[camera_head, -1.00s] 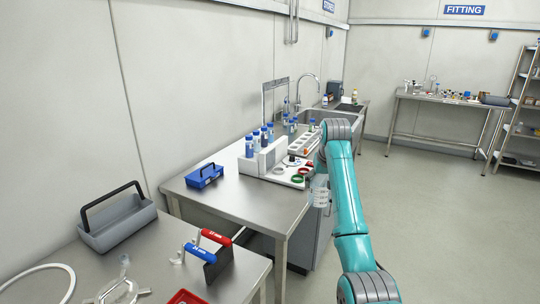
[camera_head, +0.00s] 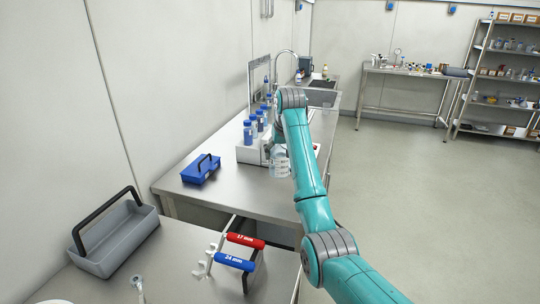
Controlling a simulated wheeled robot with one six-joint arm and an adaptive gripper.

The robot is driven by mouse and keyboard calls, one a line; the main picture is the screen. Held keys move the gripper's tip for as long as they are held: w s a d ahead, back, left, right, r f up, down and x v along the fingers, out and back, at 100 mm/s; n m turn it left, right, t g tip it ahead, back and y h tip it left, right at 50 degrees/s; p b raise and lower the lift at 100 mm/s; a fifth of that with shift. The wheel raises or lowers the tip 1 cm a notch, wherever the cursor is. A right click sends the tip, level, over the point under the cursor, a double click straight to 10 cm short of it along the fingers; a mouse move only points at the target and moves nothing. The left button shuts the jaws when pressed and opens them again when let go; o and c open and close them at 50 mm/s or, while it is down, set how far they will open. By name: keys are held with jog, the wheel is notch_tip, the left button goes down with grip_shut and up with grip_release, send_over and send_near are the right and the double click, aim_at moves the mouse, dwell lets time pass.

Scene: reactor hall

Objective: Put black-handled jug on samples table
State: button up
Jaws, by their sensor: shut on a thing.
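A clear jug (camera_head: 280,166) hangs below the end of my arm in the head view, in front of the steel table (camera_head: 228,190) with blue-capped bottles. My gripper (camera_head: 279,149) is small and mostly hidden by the arm's end; it is shut on the jug. The jug's handle cannot be made out clearly. The jug overlaps the white rack on that table in the picture, and I cannot tell the height between jug and tabletop. No label shows which table is the samples table.
Blue-capped bottles (camera_head: 248,131) stand by the white rack (camera_head: 250,153). A blue carrier (camera_head: 201,169) sits left of them. The near table holds a grey tote (camera_head: 118,243) and red and blue handled tools (camera_head: 240,252). A far bench (camera_head: 417,73) and shelves (camera_head: 497,80) stand beyond open floor (camera_head: 400,180).

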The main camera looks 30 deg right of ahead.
aim_at(280, 175)
notch_tip(280, 175, down, 9)
jog(key=shift+f, duration=0.1)
dwell(0.4)
jog(key=o, duration=1.1)
